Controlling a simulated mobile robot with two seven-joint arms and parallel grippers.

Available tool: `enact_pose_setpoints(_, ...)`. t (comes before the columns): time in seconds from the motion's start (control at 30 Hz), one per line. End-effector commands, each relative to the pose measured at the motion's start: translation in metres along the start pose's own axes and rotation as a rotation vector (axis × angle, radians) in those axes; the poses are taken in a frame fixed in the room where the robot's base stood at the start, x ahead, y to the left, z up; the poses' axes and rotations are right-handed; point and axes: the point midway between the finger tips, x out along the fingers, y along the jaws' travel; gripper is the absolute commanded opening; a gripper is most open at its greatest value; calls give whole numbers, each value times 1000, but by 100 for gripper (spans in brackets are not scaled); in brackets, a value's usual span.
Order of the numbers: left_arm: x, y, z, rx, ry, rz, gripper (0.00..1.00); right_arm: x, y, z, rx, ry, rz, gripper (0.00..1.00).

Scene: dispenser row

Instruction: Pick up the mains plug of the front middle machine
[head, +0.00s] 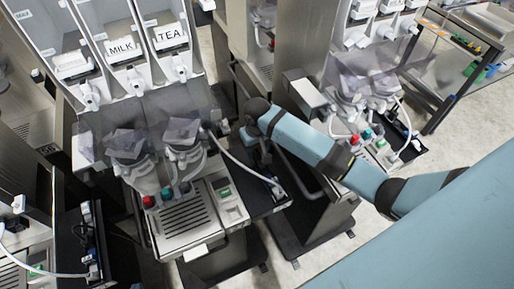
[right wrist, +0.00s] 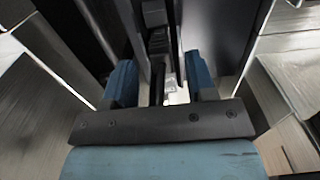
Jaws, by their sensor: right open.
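The front middle machine (head: 185,215) stands left of centre in the head view, with red, teal and blue knobs above a slotted drip tray. A white cable (head: 232,160) curves from it to a white end that looks like its mains plug (head: 277,188), on the black side shelf (head: 262,205). My right arm reaches in from the right, its wrist above the shelf's far part. My right gripper (right wrist: 162,82) is open in the right wrist view, two blue fingers apart. A dark upright part and a small pale piece show between them; I cannot tell whether that is the plug. My left gripper is not in view.
Two white-labelled dispensers, MILK (head: 122,48) and TEA (head: 169,36), stand behind the machine. Another machine (head: 375,140) stands to the right, and a black side panel with a cable (head: 88,235) to the left. Steel columns rise close behind my wrist. Floor shows at right.

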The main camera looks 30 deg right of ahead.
Motion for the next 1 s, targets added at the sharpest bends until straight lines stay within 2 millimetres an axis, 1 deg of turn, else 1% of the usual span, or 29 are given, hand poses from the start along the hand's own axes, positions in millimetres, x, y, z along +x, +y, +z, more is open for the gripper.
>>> enact_pose_setpoints(0.13, 3, -1, -6, 1, 10, -1, 0, 4, -2, 3, 0, 1, -1, 51)
enact_pose_setpoints(0.27, 2, -1, -5, 1, 9, -1, 0, 4, -2, 3, 0, 1, -1, 51)
enact_pose_setpoints(0.3, 1, -1, -4, 1, 7, 0, 0, 4, -2, 3, 0, 1, -1, 49)
enact_pose_setpoints(0.37, 0, 0, -2, 1, 4, 0, 0, 4, -2, 3, 0, 1, -1, 35)
enact_pose_setpoints(0.4, 0, 0, -2, 1, 3, 0, 0, 4, -1, 3, 0, 1, -1, 26)
enact_pose_setpoints(0.47, -1, 0, -1, 1, 2, 0, 0, 4, -1, 3, 0, 1, -1, 12)
enact_pose_setpoints(0.5, -1, 0, -1, 1, 1, 0, 0, 4, -1, 3, 0, 1, 0, 3)
enact_pose_setpoints(0.53, -1, 0, -1, 1, 2, 0, 0, 4, -1, 3, 0, 0, 0, 0)
enact_pose_setpoints(0.83, -1, 0, -2, 1, 3, 0, 0, 3, -1, 2, 0, 0, 0, 0)
enact_pose_setpoints(1.0, 0, -1, -3, 1, 6, 0, 0, -4, 1, -2, 0, 1, 0, 0)
